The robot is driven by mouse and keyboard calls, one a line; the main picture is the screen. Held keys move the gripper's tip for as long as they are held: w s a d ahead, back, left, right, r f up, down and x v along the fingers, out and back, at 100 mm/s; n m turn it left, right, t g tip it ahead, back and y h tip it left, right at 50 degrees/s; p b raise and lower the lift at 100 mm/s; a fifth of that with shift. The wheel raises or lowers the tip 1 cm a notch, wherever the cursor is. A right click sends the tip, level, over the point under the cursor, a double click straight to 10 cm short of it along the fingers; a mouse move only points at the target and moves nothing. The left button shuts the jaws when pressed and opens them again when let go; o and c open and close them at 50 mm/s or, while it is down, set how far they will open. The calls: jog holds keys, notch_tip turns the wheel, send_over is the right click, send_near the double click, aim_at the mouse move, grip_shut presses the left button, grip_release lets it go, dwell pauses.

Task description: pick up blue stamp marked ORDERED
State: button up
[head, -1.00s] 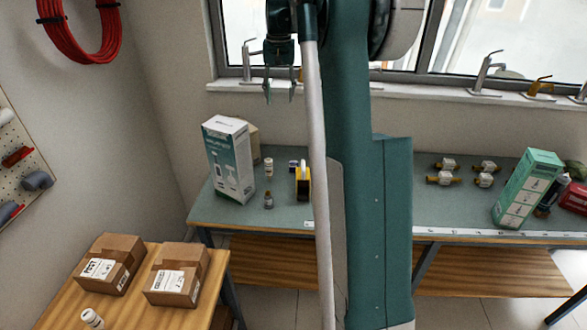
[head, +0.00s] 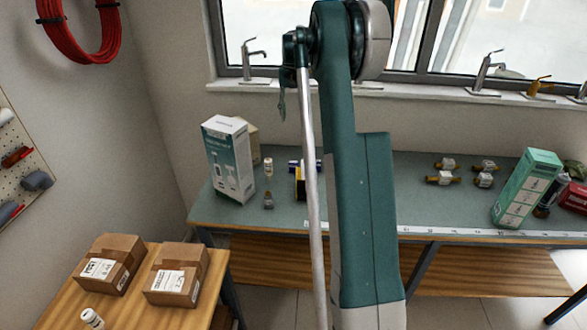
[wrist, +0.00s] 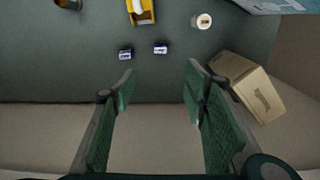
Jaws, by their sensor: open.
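Two small blue-and-white blocks that look like stamps, one on the left (wrist: 125,54) and one on the right (wrist: 160,47), rest apart on the grey-green bench in the wrist view. Their lettering is too small to read, so I cannot tell which is marked ORDERED. In the head view a blue piece (head: 293,166) shows behind the yellow-and-black item; my arm partly covers that area. My gripper (wrist: 160,74) is open and empty, with both stamps beyond its fingertips. In the head view my gripper (head: 282,103) hangs above the back of the bench, seen edge-on.
A yellow item (wrist: 140,10) lies beyond the stamps, with a white-topped bottle (wrist: 203,20) and a cardboard box (wrist: 250,88) to the right. A tall white-green box (head: 228,160) stands on the bench's left. Brass fittings (head: 445,178) and a green box (head: 527,188) are at right.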

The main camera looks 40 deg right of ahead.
send_over(293, 163)
notch_tip(293, 163, down, 20)
jog(key=shift+d+f, duration=0.1)
jog(key=shift+f, duration=0.15)
jog(key=shift+f, duration=0.1)
jog(key=shift+f, duration=1.2)
jog(key=shift+f, duration=0.1)
jog(key=shift+w+d+f, duration=0.1)
jog(key=shift+f, duration=2.4)
jog(key=shift+c, duration=0.5)
jog(key=c, duration=0.9)
